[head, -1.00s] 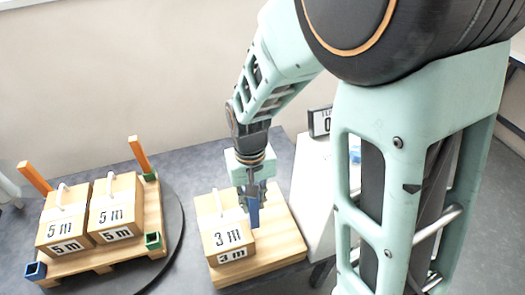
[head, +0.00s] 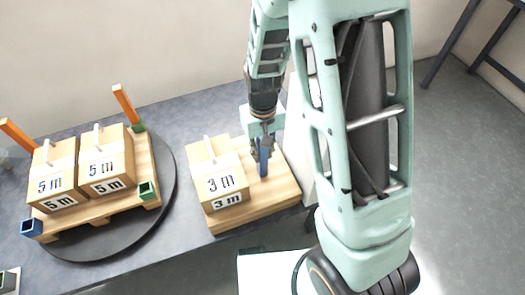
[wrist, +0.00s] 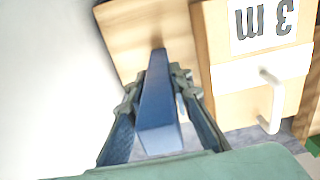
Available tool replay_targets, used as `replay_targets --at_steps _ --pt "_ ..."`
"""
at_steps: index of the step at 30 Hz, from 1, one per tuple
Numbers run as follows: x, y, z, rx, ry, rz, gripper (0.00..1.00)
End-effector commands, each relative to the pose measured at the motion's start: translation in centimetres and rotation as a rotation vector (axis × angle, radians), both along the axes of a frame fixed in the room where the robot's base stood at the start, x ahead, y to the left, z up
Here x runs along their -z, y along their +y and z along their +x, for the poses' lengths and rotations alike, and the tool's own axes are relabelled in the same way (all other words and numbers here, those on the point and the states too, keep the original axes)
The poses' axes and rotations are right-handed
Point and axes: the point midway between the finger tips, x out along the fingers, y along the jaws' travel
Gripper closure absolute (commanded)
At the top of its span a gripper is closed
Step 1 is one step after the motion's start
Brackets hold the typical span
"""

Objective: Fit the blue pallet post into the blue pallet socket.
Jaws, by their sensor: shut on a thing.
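The blue pallet post (head: 264,164) is upright over the wooden board, just right of the 3 m box. My gripper (head: 266,146) is shut on its upper part. In the wrist view the post (wrist: 157,100) runs between the two fingers of my gripper (wrist: 158,84), its far end against the board in the picture. I cannot tell whether it touches the board. The blue pallet socket (head: 32,227) is at the pallet's front left corner, far left of my gripper. It looks empty. The wooden pallet (head: 97,233) lies on a dark round turntable (head: 165,205).
Two 5 m boxes (head: 105,168) stand on the pallet. Orange posts (head: 124,104) rise at its back corners. A green socket (head: 148,190) is at its front right corner. The 3 m box (head: 218,183) stands on the board (head: 285,190). Grey tabletop between board and turntable is clear.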

Motion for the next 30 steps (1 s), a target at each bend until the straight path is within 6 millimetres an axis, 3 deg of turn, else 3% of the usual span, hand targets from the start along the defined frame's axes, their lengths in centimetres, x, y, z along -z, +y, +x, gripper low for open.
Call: replay_targets --at_steps 5,6,10,21,30 --pt "0.5 0.0 0.0 0.0 0.0 0.0 1.0" --pt "0.3 0.0 0.0 0.0 0.0 0.0 0.76" --pt "0.3 0.0 0.0 0.0 0.0 0.0 0.63" --pt "-0.4 0.0 0.0 -0.001 -0.001 0.0 0.63" --pt "-6.5 0.1 0.1 -0.001 -0.005 0.001 0.63"
